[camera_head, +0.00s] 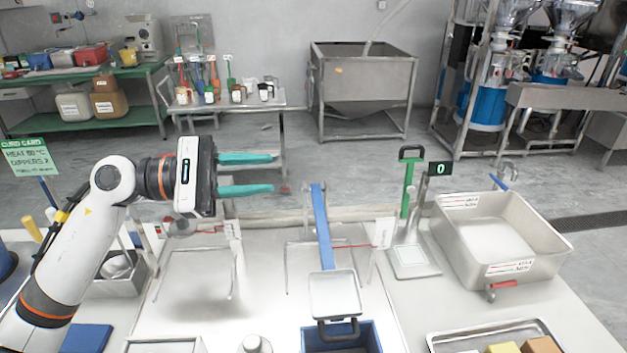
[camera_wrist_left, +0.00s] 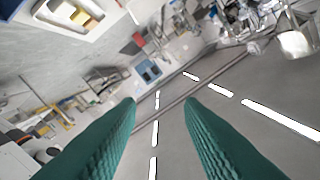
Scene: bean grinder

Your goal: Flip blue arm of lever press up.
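The blue arm (camera_head: 322,228) is a long flat bar at the middle of the bench in the head view. Its far end is near the bench's back edge, and its near end meets a square metal plate (camera_head: 334,296). I cannot tell its exact tilt. My left gripper (camera_head: 272,173) is up and to the left of the blue arm, apart from it, with two teal fingers pointing right. The fingers are spread and hold nothing. The wrist view also shows the gripper (camera_wrist_left: 163,101) open and empty. My right gripper is not in view.
A blue bin (camera_head: 366,338) with a black handle is below the plate. Thin metal frames (camera_head: 200,250) stand on the bench to the left. A green-handled device (camera_head: 409,185) and a large metal basin (camera_head: 505,240) are to the right. The space around the fingers looks clear.

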